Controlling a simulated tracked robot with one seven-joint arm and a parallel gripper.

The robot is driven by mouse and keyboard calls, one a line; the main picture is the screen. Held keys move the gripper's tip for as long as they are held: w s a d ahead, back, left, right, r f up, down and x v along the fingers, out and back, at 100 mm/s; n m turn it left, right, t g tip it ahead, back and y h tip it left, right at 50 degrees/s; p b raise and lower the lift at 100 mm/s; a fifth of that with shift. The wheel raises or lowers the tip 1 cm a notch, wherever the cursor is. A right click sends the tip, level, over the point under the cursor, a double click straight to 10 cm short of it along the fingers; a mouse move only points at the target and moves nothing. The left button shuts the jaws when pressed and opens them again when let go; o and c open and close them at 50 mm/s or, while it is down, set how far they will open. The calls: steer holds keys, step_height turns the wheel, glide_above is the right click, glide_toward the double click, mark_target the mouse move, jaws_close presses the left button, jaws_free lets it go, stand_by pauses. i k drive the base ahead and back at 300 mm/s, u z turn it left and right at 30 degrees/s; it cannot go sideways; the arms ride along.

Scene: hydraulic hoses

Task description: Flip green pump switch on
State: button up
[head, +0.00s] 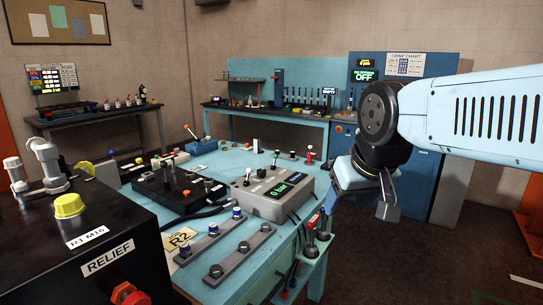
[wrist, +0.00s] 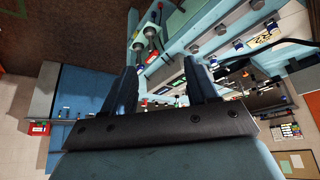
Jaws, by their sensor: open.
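A grey pump box (head: 262,208) with a lit "0 bar" display sits on the light-blue bench. A small lever with a dark green tip (head: 276,154) stands up at the back of the box; it looks roughly upright, and its exact setting is too small to read. A white-tipped lever (head: 247,177) stands at the box's left side. My gripper (head: 361,205) is open and empty, pointing down, to the right of the box and apart from it. In the wrist view my gripper (wrist: 162,68) shows two spread dark fingers with bench parts beyond them.
A black box with levers (head: 175,192) lies left of the pump box. A red-tipped lever (head: 310,156) stands behind. The black RELIEF cabinet (head: 75,255) fills the near left. Floor at right is clear.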

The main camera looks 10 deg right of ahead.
mark_target(275, 160)
steer(key=z, duration=0.05)
steer(key=k, duration=0.65)
steer(key=z, duration=0.55)
steer(key=i, duration=1.65)
steer(key=u, duration=0.35)
